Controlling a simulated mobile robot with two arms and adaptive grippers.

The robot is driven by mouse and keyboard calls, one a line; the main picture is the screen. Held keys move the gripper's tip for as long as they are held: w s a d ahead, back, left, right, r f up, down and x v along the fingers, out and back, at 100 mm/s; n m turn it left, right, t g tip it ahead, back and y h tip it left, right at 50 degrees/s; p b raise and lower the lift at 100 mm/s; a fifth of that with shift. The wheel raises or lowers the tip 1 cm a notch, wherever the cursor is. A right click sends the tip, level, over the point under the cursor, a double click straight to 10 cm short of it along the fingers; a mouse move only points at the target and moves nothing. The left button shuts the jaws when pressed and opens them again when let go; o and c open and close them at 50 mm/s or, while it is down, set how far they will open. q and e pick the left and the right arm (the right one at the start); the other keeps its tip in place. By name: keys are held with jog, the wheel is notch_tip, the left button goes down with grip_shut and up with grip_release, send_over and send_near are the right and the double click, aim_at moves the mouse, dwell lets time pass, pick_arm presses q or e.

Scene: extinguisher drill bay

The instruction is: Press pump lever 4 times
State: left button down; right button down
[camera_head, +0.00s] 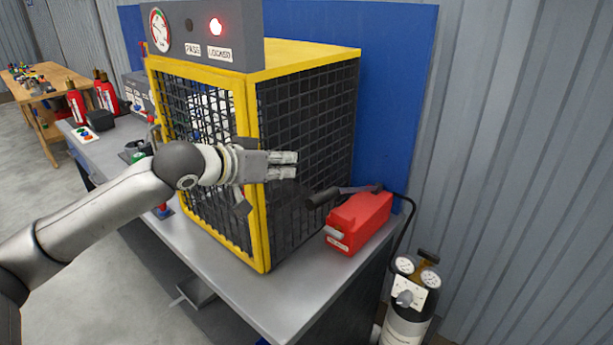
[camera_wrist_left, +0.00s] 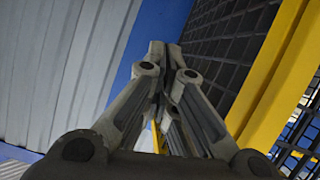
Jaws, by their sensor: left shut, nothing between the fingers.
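The red pump (camera_head: 359,220) sits on the right end of the grey bench, beside the yellow cage. Its dark lever (camera_head: 340,193) runs along the top, with a black grip at its left end. My left gripper (camera_head: 297,165) is in front of the cage's right mesh side, above and to the left of the lever's grip, apart from it. Its fingers are shut and empty; they also show closed together in the left wrist view (camera_wrist_left: 164,75). The pump does not show in the left wrist view. My right gripper is not in view.
The yellow-framed mesh cage (camera_head: 259,170) stands close to my left gripper. A panel (camera_head: 207,35) above it has a gauge, a lit red lamp and a "LOCKED" label. A gas cylinder with gauges (camera_head: 408,315) stands right of the bench (camera_head: 215,265). Red extinguishers (camera_head: 77,105) are at the far left.

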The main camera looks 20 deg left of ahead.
pick_arm(q)
jog(key=w+d+f+p, duration=0.1)
jog(key=w+f, duration=0.1)
jog(key=w+d+f+p, duration=0.1)
jog(key=w+f, duration=0.1)
jog(key=w, duration=0.1)
jog(key=w+d+f+p, duration=0.2)
jog(key=shift+w+f, duration=0.15)
jog(key=shift+w, duration=0.25)
jog(key=shift+s+f, duration=0.2)
jog(key=shift+f, duration=0.45)
jog(key=shift+f, duration=0.1)
